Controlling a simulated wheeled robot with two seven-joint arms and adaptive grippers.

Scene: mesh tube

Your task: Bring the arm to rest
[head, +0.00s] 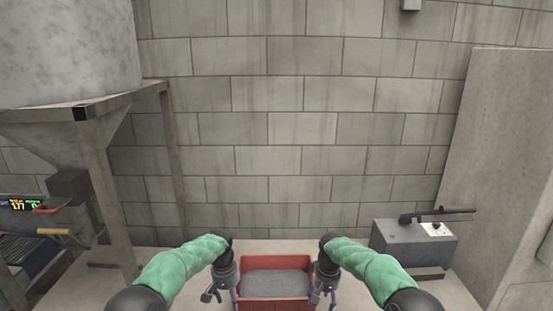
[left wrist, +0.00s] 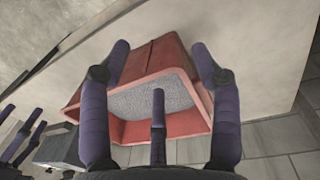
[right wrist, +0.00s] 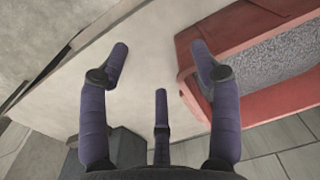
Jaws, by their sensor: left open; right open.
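My left gripper (head: 220,292) hangs at the left side of a red crate in the head view. In the left wrist view its purple fingers (left wrist: 160,65) are spread apart with nothing between them touching. My right gripper (head: 322,292) hangs at the right side of the crate. In the right wrist view its fingers (right wrist: 160,65) are spread and empty, with one finger overlapping the crate's edge in the picture. Both arms wear green sleeves and reach in from the bottom of the head view.
The red crate (head: 275,304) holds grey granular material (head: 275,283). A grey box with a dark handle (head: 415,243) stands at right. A block wall (head: 300,130) closes the back.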

